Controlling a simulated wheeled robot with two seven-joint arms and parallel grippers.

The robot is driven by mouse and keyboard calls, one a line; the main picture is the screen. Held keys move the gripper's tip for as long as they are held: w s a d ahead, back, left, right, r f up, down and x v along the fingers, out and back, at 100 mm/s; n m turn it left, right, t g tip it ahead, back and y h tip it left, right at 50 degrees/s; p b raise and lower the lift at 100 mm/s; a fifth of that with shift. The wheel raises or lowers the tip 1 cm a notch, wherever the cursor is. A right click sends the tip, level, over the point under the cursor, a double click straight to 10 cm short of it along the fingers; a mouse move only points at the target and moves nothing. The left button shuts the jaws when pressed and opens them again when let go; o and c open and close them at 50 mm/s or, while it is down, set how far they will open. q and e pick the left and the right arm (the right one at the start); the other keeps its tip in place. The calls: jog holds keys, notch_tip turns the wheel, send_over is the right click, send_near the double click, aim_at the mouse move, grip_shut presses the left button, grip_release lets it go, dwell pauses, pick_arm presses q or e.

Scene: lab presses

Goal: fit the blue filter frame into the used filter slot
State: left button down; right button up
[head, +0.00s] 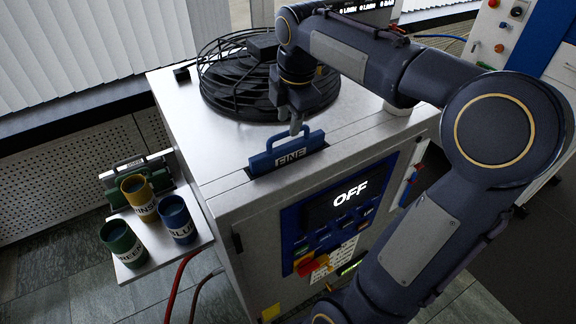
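The blue filter frame (262,163), labelled FINE, stands upright at a slot in the machine's top near the front edge. Its handle is uppermost and its lower part is hidden in or behind the slot. My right gripper (297,128) points down at the right end of the handle. Its fingertips look at or touching the handle, but whether they are closed on it is too small to tell. A rack (157,157) with a small, hard-to-read label, perhaps the used filter slot, stands at the left with a dark green frame (118,190) at it. My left gripper is out of view.
The machine (215,150) has a black fan guard (225,90) on top, behind the frame. Its front panel display (350,194) reads OFF. A side shelf (150,262) carries yellow (137,192), blue (178,222) and green (122,246) cups. Red and grey hoses hang below.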

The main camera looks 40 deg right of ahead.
aim_at(287, 132)
jog(key=f, duration=0.2)
jog(key=w+f, duration=0.1)
jog(key=f, duration=0.2)
jog(key=shift+p, duration=0.4)
grip_shut()
